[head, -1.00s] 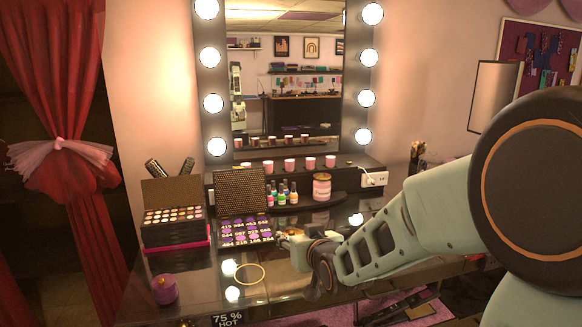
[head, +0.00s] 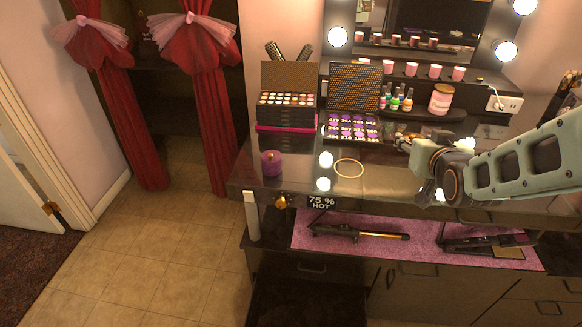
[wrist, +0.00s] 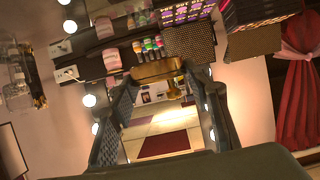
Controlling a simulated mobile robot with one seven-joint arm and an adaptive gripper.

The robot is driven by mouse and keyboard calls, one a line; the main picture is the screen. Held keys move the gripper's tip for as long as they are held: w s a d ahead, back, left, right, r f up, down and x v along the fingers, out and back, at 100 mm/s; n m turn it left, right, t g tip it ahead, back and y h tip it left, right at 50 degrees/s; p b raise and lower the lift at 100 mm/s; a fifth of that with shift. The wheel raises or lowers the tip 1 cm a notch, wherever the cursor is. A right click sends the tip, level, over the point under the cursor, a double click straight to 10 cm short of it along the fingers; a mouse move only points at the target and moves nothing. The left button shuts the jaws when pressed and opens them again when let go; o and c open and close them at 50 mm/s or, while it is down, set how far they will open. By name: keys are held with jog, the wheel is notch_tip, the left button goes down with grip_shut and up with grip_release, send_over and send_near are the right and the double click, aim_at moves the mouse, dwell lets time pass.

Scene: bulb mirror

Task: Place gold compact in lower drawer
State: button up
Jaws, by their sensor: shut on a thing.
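My gripper (head: 404,146) is above the glossy vanity top, just right of the purple palette in the head view. In the wrist view my gripper's fingers (wrist: 165,78) close on the gold compact (wrist: 156,69), whose gold edge shows between the tips. A mirror-like face (wrist: 168,112) between the fingers reflects the room; it seems to be part of the compact.
A gold ring (head: 349,168) and a purple candle (head: 271,164) are on the vanity top, left of my gripper. An eyeshadow case (head: 286,112) and palette (head: 352,128) stand behind. Curling and flat irons lie on a pink mat (head: 425,238) below. The tiled floor (head: 170,245) at left is clear.

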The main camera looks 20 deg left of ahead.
jog(key=s+a+f+n+g+y+b, duration=0.2)
jog(key=s+a+f+n+y+b, duration=0.3)
jog(key=a, duration=0.6)
jog(key=s+a+n+g+y, duration=0.2)
jog(key=s+a+g, duration=0.1)
jog(key=s+a, duration=0.55)
jog(key=b, duration=0.4)
send_over(298, 177)
jog(key=f, duration=0.9)
jog(key=shift+s+d+f, duration=0.1)
jog(key=shift+s+d, duration=0.05)
jog(key=shift+s, duration=0.1)
jog(key=shift+w+f, duration=0.1)
jog(key=shift+f, duration=0.05)
jog(key=shift+w+f, duration=0.1)
jog(key=shift+f, duration=1.55)
